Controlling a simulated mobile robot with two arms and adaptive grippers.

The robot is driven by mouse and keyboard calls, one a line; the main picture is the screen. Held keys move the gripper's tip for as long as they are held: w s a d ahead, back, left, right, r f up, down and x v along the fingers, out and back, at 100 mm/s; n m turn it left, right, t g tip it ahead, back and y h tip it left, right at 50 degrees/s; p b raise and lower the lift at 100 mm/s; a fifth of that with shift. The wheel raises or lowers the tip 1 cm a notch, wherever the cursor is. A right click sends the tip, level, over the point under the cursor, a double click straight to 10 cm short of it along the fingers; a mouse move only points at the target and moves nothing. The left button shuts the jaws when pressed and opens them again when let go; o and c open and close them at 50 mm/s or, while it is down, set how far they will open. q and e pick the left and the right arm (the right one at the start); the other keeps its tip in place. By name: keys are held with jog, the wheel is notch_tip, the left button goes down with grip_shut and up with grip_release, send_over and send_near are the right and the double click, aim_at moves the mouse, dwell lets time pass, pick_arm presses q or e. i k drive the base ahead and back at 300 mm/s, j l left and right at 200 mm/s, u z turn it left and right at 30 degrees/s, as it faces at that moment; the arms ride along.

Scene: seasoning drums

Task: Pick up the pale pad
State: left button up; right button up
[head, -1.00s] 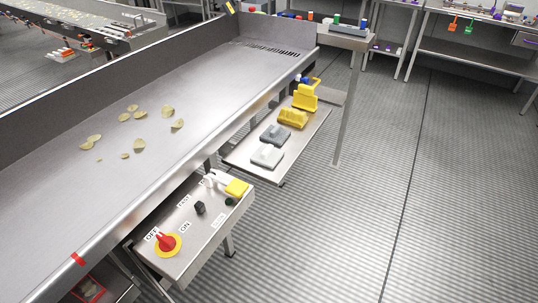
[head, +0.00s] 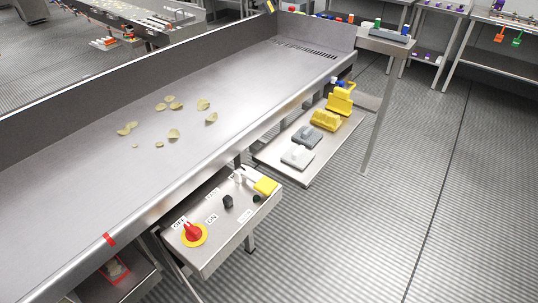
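The pale pad (head: 298,156) is a whitish block with a raised top. It lies at the near end of a low metal shelf (head: 284,176) beside the long conveyor trough. A grey pad (head: 307,136) lies just behind it, with yellow pieces farther back. Nothing covers the pale pad. Neither of my grippers shows in the head view.
The metal trough (head: 190,148) with scattered chips fills the left. A control box (head: 222,222) with a red knob (head: 192,232) juts out in front of the shelf. A table leg (head: 379,125) stands right of the shelf. The ribbed floor (head: 400,210) at right is clear.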

aim_at(299, 157)
jog(key=i+l+u, duration=0.15)
jog(key=u, duration=0.3)
jog(key=i+l+u, duration=0.1)
jog(key=l+u, duration=0.5)
jog(key=u, duration=0.25)
jog(key=i+l+u, duration=0.1)
jog(key=l+u, duration=0.2)
jog(key=u, duration=0.15)
